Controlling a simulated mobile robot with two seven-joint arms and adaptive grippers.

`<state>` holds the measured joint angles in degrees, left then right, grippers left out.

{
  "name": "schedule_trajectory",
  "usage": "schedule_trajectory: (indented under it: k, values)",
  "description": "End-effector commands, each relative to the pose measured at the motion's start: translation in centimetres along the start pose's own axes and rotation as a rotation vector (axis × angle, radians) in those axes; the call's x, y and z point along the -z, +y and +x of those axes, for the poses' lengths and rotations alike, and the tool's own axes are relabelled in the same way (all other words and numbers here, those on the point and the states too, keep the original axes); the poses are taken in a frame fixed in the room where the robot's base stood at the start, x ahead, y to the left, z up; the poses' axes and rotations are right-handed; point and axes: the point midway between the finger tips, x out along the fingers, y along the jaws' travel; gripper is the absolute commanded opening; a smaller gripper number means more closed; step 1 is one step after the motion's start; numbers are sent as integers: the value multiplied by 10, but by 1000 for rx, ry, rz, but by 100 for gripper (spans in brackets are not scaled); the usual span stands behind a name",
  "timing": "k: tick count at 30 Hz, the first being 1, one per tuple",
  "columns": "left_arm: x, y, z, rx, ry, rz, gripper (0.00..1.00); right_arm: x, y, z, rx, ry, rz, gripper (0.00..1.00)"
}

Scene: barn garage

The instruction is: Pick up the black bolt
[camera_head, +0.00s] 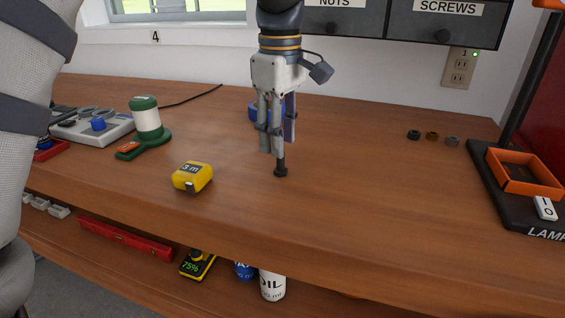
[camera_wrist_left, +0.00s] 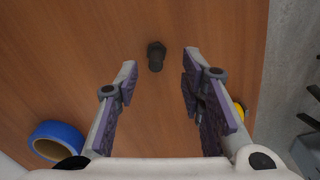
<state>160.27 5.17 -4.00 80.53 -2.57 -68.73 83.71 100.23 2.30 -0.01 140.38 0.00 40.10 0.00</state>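The black bolt (camera_head: 280,171) stands upright on the wooden workbench, its wide end down on the wood. My left gripper (camera_head: 277,146) points down right above it, and its fingers hide part of the bolt's upper end in the head view. In the left wrist view the bolt (camera_wrist_left: 156,57) shows in line with the gap between the spread fingertips (camera_wrist_left: 160,75), a little beyond them. The left gripper is open, with nothing held between its purple pads. My right gripper is not in view.
A yellow tape measure (camera_head: 192,177) sits left of the bolt. A blue tape roll (camera_head: 254,112) is partly hidden behind the gripper. Three small nuts (camera_head: 432,136) lie at the right, near a black lamp base with an orange tray (camera_head: 512,188). The bench right of the bolt is clear.

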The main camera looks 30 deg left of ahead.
Motion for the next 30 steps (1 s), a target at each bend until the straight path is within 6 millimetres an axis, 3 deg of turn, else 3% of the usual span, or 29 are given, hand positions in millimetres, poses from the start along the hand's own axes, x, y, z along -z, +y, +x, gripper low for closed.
schedule_trajectory:
  k: [7, 15, 20, 30]
  values:
    - [1, 4, 45, 2, -1, 2, 36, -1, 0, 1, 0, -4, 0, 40]
    - [1, 5, 51, -2, 0, 2, 36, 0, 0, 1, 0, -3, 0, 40]
    - [1, 5, 51, -2, 0, 2, 2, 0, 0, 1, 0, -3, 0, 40]
    - [1, 4, 50, -2, 1, 2, 0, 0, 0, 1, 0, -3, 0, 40]
